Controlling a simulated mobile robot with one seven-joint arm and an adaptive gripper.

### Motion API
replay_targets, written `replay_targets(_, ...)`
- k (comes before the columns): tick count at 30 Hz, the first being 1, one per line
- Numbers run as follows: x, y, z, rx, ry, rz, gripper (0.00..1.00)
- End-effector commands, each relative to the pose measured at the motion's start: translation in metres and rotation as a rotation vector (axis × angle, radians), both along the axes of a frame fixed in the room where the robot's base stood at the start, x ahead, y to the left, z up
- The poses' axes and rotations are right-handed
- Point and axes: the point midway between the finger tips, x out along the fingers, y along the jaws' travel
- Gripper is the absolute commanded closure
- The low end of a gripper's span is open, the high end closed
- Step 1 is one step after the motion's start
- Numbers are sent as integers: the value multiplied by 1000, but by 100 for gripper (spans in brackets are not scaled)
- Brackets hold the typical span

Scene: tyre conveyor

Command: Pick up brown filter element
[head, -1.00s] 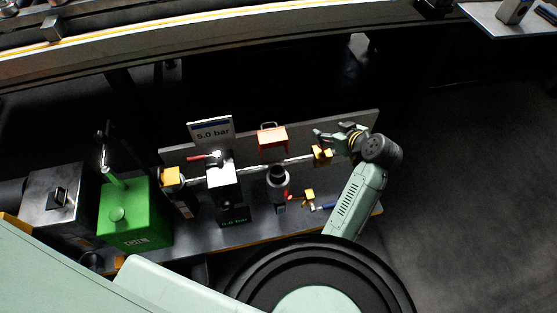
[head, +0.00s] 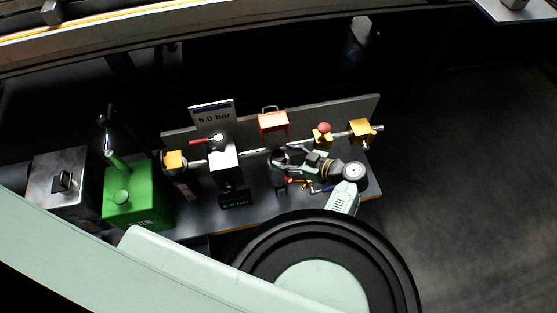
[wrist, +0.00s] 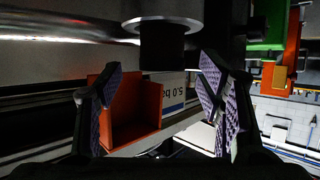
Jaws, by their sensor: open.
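I cannot pick out a brown filter element for certain in either view. A dark cylinder with a grey collar (wrist: 163,30) hangs at the top middle of the wrist view, and its lower end sits above and between my fingers. My gripper (wrist: 158,85) is open, with purple-grey ridged pads, and nothing is between the pads.
An orange open box (head: 273,123) is on the back panel; it shows behind my left finger in the wrist view (wrist: 135,110). A "5.0 bar" sign (head: 213,117), a green box (head: 130,203) and yellow fittings (head: 360,130) stand around. Small parts lie below my gripper.

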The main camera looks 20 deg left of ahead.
Motion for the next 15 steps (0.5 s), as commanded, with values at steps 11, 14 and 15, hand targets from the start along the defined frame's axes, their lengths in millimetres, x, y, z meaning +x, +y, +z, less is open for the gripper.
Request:
replay_targets(11, 4, 33, -12, -1, 1, 1, 39)
replay_targets(14, 4, 33, -12, -1, 0, 0, 39)
replay_targets(15, 4, 33, -12, -1, 0, 0, 39)
